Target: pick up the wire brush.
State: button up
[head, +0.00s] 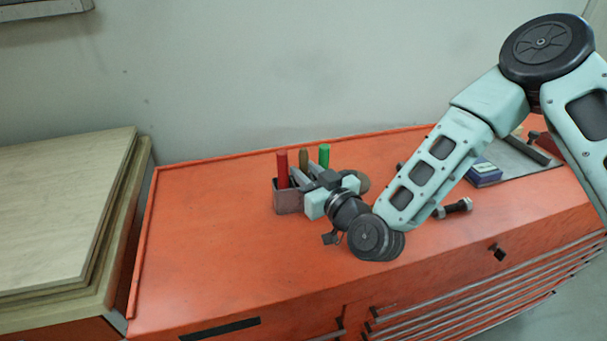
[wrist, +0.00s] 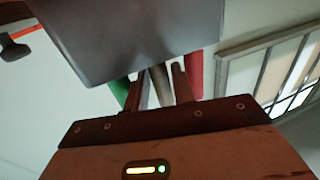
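A brown handle (head: 303,159), likely the wire brush, stands in a grey metal holder (head: 288,201) between a red handle (head: 282,168) and a green handle (head: 324,156). Its lower end and any bristles are hidden in the holder. My gripper (head: 306,174) is at the holder, with its fingers pointing at the handles. In the wrist view my gripper (wrist: 161,90) is open, with one finger on each side of the brown handle (wrist: 161,84). Small gaps seem to show between them. The holder (wrist: 140,40) covers the upper part of that view.
The holder stands on an orange cabinet top (head: 230,245). Wooden boards (head: 60,210) are stacked at the left. The top's left front is clear.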

jog(key=shift+w+a, duration=0.4)
jog(key=shift+w, duration=0.2)
grip_shut()
